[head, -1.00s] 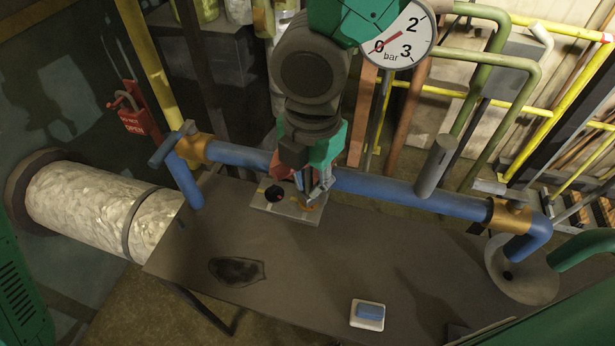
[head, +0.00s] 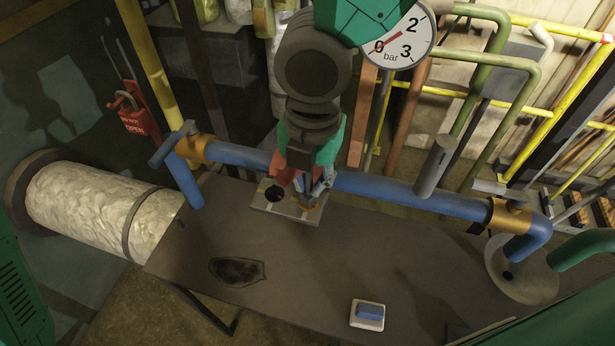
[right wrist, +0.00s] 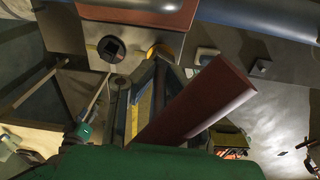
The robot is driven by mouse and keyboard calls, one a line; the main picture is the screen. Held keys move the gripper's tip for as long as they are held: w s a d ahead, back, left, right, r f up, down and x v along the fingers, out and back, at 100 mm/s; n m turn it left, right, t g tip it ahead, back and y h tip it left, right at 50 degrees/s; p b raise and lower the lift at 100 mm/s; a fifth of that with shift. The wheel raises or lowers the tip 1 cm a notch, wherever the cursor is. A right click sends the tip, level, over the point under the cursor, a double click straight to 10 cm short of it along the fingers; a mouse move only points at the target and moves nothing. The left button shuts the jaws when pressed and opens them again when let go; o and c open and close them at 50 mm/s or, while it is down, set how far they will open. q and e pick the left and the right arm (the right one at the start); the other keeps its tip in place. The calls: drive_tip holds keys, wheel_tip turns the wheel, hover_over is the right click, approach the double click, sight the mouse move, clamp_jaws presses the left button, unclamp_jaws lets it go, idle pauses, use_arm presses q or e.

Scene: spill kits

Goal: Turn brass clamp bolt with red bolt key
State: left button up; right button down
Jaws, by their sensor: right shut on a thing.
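My right gripper (head: 318,188) reaches down from the top of the head view, over a small light plate (head: 287,209) in front of the blue pipe. It is shut on the red bolt key (right wrist: 200,102), whose red bar slants across the right wrist view. A red part also shows beside the fingers in the head view. A brass piece (head: 307,204), probably the clamp bolt, sits on the plate directly below the fingertips. The fingers partly hide it, and I cannot tell whether the key sits on it. My left gripper is out of view.
A dark round socket (head: 273,194) is at the plate's left. The blue pipe (head: 395,190) runs behind, with a grey cylinder (head: 436,165) standing by it.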

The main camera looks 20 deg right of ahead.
drive_tip(key=shift+w+n, duration=0.1)
drive_tip(key=shift+n, duration=0.9)
drive_tip(key=shift+r+m, duration=0.2)
drive_tip(key=shift+m, duration=0.1)
drive_tip(key=shift+d+r, duration=0.1)
drive_tip(key=shift+r, duration=1.9)
